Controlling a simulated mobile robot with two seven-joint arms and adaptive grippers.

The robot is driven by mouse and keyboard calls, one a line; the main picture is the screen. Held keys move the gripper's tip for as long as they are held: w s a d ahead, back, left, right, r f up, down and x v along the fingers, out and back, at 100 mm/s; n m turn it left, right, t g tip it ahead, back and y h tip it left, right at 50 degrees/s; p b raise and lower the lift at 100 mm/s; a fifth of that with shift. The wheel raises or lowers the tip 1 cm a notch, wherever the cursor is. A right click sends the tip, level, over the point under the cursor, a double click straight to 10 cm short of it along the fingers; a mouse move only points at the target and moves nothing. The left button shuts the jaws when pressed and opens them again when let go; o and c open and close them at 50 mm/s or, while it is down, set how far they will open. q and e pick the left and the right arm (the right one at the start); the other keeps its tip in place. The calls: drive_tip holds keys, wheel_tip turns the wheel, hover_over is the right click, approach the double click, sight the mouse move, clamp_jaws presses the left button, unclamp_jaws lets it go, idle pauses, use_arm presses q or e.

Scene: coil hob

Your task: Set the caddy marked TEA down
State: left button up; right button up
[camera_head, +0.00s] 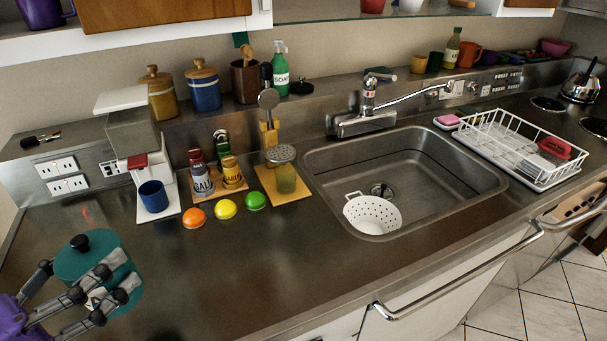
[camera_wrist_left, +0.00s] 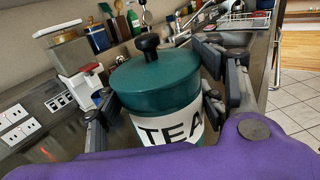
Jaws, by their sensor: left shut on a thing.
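The teal caddy (camera_head: 92,262) with a dark round knob on its lid is at the lower left of the head view. My left gripper (camera_head: 105,285) is shut around its body. In the left wrist view the caddy (camera_wrist_left: 158,88) shows a white label reading TEA, partly cut off, and looks upright. The left gripper's fingers (camera_wrist_left: 160,95) press on both sides of it. Its underside is hidden, so I cannot tell whether it touches the counter. My right gripper is not in view.
The steel counter (camera_head: 260,275) is clear in front. A blue mug (camera_head: 153,196), orange (camera_head: 194,217), yellow (camera_head: 226,209) and green (camera_head: 255,201) round items, and shakers stand behind. The sink (camera_head: 440,180) holds a white colander (camera_head: 372,214). A dish rack (camera_head: 515,150) is at right.

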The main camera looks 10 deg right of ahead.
use_arm(q)
drive_tip(key=shift+s+d+r+m+g+h+b, duration=0.4)
drive_tip(key=shift+s+r+m+h+b, duration=0.15)
drive_tip(key=shift+r+h, duration=0.15)
drive_tip(key=shift+r, duration=0.4)
drive_tip(key=w+d+f, duration=0.3)
drive_tip(key=f, duration=0.1)
drive_tip(key=w+d+f+b, duration=0.1)
drive_tip(key=w+d+f, duration=0.2)
drive_tip(key=d+f, duration=0.1)
drive_tip(key=w+d+f, duration=0.3)
drive_tip(key=f, duration=0.2)
drive_tip(key=shift+w+d+b, duration=0.2)
drive_tip(key=shift+b, duration=0.15)
drive_tip(key=shift+f, duration=0.15)
drive_tip(key=shift+r, duration=0.25)
drive_tip(key=shift+f, duration=0.25)
drive_tip(key=o, duration=1.7)
drive_tip(key=shift+c, duration=0.2)
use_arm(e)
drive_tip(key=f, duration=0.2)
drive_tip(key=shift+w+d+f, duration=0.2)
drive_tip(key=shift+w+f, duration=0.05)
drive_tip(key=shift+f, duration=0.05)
use_arm(q)
drive_tip(key=shift+r, duration=0.1)
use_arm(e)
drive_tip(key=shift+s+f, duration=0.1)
